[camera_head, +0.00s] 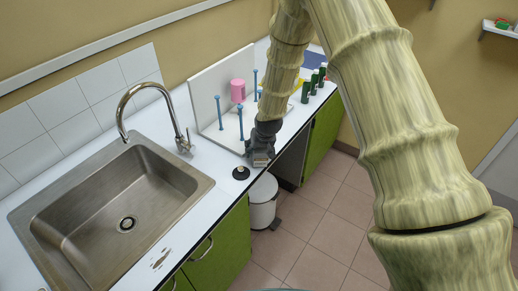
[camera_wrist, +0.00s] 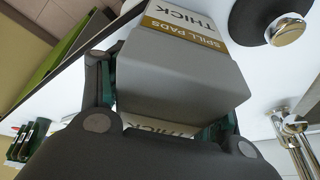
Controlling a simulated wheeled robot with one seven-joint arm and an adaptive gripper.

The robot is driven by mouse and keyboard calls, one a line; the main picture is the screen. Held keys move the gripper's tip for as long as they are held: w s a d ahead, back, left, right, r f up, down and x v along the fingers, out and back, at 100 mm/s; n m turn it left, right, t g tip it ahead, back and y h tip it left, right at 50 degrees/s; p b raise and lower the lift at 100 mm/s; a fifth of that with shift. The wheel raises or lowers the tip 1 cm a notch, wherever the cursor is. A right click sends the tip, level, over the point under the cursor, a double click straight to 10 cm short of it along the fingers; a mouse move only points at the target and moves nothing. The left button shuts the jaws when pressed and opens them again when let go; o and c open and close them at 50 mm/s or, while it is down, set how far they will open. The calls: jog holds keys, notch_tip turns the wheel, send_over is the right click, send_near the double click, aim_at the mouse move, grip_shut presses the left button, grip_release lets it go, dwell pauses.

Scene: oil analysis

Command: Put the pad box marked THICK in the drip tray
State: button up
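The pad box (camera_wrist: 185,75) is grey with a tan band and reads THICK and SPILL PADS in the wrist view. It sits between the two fingers of my gripper (camera_wrist: 170,110), whose pads appear to press on its sides. In the head view my gripper (camera_head: 262,143) points down by the counter's front edge, with a small part of the box (camera_head: 260,159) below it. I cannot tell whether the box touches the counter. No tray is clearly labelled; a white base with upright blue pegs (camera_head: 228,133) stands behind my gripper, and I cannot tell if it is the drip tray.
A black disc with a metal knob (camera_head: 241,173) lies on the counter near my gripper. A sink (camera_head: 120,205) and tap (camera_head: 150,88) are left. A pink mug (camera_head: 238,90) hangs on a peg. Green bottles (camera_head: 306,91) stand farther back. A white bin (camera_head: 263,203) is below.

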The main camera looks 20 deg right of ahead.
jog(key=c, duration=0.6)
jog(key=shift+r, duration=0.15)
